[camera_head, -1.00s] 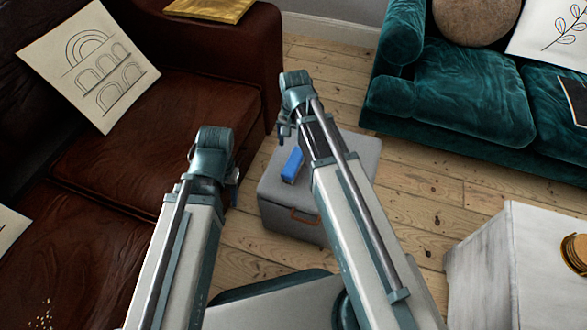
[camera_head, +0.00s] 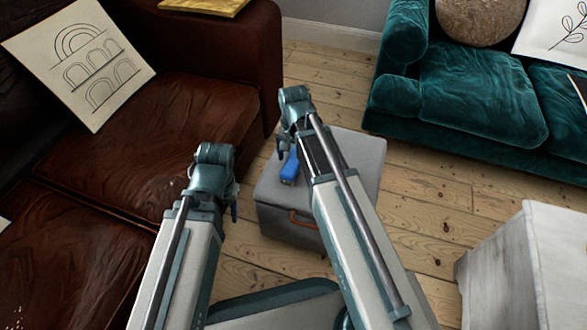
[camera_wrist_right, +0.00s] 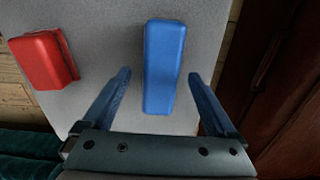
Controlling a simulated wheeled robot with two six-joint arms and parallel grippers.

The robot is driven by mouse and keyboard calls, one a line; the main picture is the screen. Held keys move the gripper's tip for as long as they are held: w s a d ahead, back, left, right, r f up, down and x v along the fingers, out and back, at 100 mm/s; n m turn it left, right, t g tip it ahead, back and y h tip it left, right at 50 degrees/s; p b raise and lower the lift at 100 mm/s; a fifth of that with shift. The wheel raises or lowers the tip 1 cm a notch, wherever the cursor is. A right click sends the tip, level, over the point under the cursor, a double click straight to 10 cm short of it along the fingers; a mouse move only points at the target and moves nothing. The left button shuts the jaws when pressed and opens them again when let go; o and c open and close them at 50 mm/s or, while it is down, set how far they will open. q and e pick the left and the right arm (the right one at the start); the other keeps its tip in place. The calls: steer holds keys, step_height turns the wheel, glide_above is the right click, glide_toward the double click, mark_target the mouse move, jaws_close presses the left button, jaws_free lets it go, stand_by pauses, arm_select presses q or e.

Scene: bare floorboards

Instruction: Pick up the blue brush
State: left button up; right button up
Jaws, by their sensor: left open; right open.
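The blue brush (camera_head: 290,168) lies on top of a grey box-like pouf (camera_head: 268,188). In the right wrist view the blue brush (camera_wrist_right: 163,62) lies lengthwise between the two fingers. My right gripper (camera_head: 283,147) is open above the pouf, close to the brush; its open fingers also show in the right wrist view (camera_wrist_right: 160,98). I see no contact with the brush. My left gripper (camera_head: 233,200) is to the left of the pouf, by the brown sofa, apart from the brush. Its fingers are small and partly hidden in the head view.
A red block-like object (camera_wrist_right: 38,62) lies on the pouf beside the brush. A brown leather sofa (camera_head: 180,120) stands left, a teal sofa (camera_head: 480,100) at the back right, and a whitish cabinet (camera_head: 510,260) at the right. Floorboards (camera_head: 420,190) are bare between them.

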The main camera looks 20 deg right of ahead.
mark_target(293, 160)
step_height(293, 160, down, 3)
steer(key=shift+w+f+b, duration=0.1)
steer(key=shift+b, duration=0.95)
arm_select(q)
step_height(293, 160, down, 3)
steer(key=shift+r, duration=0.1)
arm_select(e)
jaws_close()
